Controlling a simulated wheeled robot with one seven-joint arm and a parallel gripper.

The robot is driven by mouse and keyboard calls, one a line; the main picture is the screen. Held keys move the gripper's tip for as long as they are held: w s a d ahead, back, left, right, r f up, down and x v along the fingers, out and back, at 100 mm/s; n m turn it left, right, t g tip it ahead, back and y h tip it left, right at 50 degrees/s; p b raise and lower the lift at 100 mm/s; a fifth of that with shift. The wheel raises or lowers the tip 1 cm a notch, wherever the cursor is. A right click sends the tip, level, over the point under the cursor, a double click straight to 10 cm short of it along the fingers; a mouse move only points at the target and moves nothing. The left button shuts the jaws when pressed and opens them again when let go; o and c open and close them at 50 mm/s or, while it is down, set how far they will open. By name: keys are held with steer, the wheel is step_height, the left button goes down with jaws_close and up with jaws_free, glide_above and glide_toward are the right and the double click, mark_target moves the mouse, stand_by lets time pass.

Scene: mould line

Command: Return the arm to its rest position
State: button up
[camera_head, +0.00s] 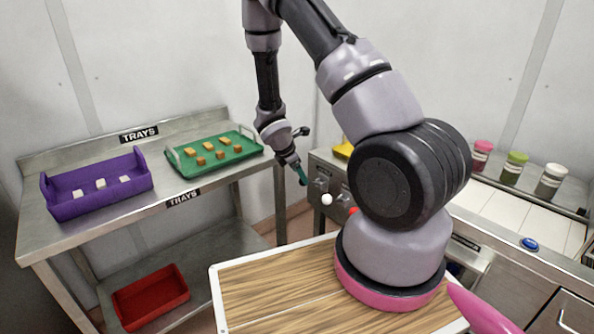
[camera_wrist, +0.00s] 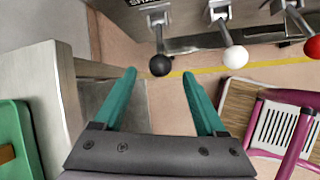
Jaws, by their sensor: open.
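My arm rises from its base in the head view and bends over at the top, with its forearm hanging down in the middle. My gripper (camera_head: 303,174) points down between the tray table and the machine counter. In the wrist view my gripper (camera_wrist: 160,85) shows two green fingers spread apart, with nothing held between them. Past the fingertips are a black knob (camera_wrist: 160,65) and a white knob (camera_wrist: 236,57), both apart from the fingers.
A steel table (camera_head: 62,225) at left bears a purple tray (camera_head: 100,203) with white pieces and a green tray (camera_head: 240,157) with orange pieces. A red bin (camera_head: 150,297) sits on its lower shelf. Several lidded jars, one pink-lidded (camera_head: 481,152), stand on the right counter. A red knob (camera_wrist: 313,47) shows at right.

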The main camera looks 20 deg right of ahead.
steer(key=shift+v, duration=1)
steer(key=s+d+r+m+y, duration=0.1)
steer(key=s+r+m, duration=0.35)
steer(key=r, duration=0.75)
steer(key=s+d+r+m, duration=0.1)
steer(key=s+r+m, duration=0.1)
steer(key=r+m, duration=0.8)
steer(key=s+a+r+m+t+y, duration=0.2)
steer(key=s+a+r+m+y, duration=0.1)
steer(key=s+r, duration=0.6)
steer(key=s+a+r+m+t+y, duration=0.2)
steer(key=s+a+r+m, duration=0.3)
steer(key=s+r, duration=0.4)
steer(key=shift+a+r+m+y, duration=0.25)
steer(key=shift+r+m+y, duration=0.15)
steer(key=shift+y, duration=0.2)
